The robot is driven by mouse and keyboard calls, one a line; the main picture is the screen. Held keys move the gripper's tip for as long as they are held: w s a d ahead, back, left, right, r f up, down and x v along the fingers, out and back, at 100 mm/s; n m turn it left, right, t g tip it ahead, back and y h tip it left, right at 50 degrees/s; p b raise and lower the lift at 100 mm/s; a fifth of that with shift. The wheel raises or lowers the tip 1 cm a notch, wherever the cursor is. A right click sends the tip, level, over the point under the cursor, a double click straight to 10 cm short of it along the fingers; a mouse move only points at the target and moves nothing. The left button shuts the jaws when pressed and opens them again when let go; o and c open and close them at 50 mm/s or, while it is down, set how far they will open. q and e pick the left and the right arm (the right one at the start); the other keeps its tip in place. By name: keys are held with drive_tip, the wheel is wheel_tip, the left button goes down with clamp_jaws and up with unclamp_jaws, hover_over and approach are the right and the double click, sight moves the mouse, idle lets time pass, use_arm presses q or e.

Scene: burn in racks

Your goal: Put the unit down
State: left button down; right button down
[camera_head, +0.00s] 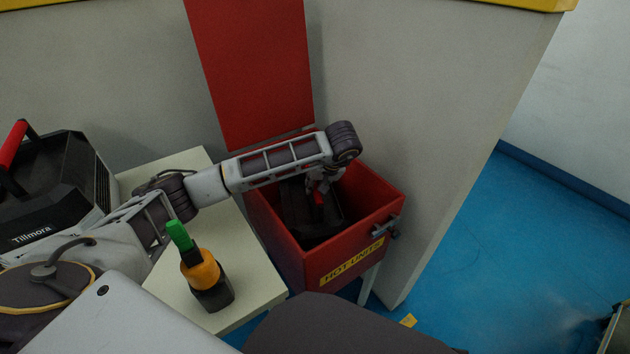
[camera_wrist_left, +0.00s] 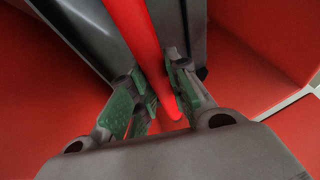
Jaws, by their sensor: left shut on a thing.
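The unit (camera_head: 305,217) is a dark box with a red handle. It sits inside the red bin labelled "HOT UNITS" (camera_head: 272,226), whose lid stands open behind it. In the head view my left gripper (camera_head: 319,190) reaches down into the bin at the handle. In the left wrist view the green-padded fingers (camera_wrist_left: 150,103) are shut on the red handle (camera_wrist_left: 148,45), with the dark unit body (camera_wrist_left: 80,35) beside it. The underside of the unit is hidden, so I cannot tell if it touches the bin floor. My right gripper is not in view.
A pale table (camera_head: 262,283) left of the bin holds an orange and black device with a green top (camera_head: 203,270). A black "Tillmora" case (camera_head: 55,190) with a red handle is at the far left.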

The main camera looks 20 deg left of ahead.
use_arm(q)
drive_tip(key=shift+w+f, duration=0.1)
drive_tip(key=shift+w, duration=0.05)
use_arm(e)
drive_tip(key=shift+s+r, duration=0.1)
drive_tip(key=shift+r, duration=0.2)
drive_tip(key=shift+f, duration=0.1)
use_arm(q)
drive_tip(key=c, duration=1.6)
unclamp_jaws()
drive_tip(key=shift+f, duration=0.25)
drive_tip(key=shift+c, duration=0.2)
drive_tip(key=o, duration=0.3)
drive_tip(key=shift+s, duration=0.2)
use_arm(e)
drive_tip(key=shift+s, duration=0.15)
use_arm(q)
drive_tip(key=shift+r, duration=0.15)
